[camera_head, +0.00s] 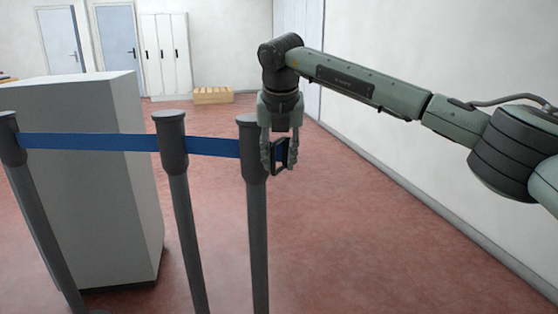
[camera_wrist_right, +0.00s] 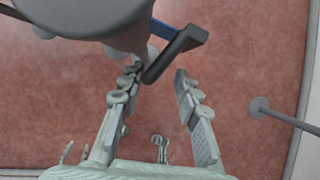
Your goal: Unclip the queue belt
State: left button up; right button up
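The blue queue belt (camera_head: 88,142) runs from the left post past the middle post to the right post (camera_head: 257,215). At its right end is a dark frame-like clip (camera_head: 281,157), just right of that post's head. My right gripper (camera_head: 279,167) points down at the clip with a finger on either side. In the right wrist view, the fingers (camera_wrist_right: 160,72) are apart. The clip (camera_wrist_right: 172,55) reaches between their tips, near the left finger, with a gap to the right one. A short piece of belt (camera_wrist_right: 160,29) shows behind it. My left gripper is not in view.
The middle post (camera_head: 183,205) and left post (camera_head: 38,215) stand upright to the left. A large grey block (camera_head: 90,200) stands behind the belt. A wooden crate (camera_head: 213,95) and lockers (camera_head: 166,55) are at the back. The red floor on the right is clear.

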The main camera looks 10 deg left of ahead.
jog(key=v, duration=1.1)
jog(key=shift+r, duration=0.1)
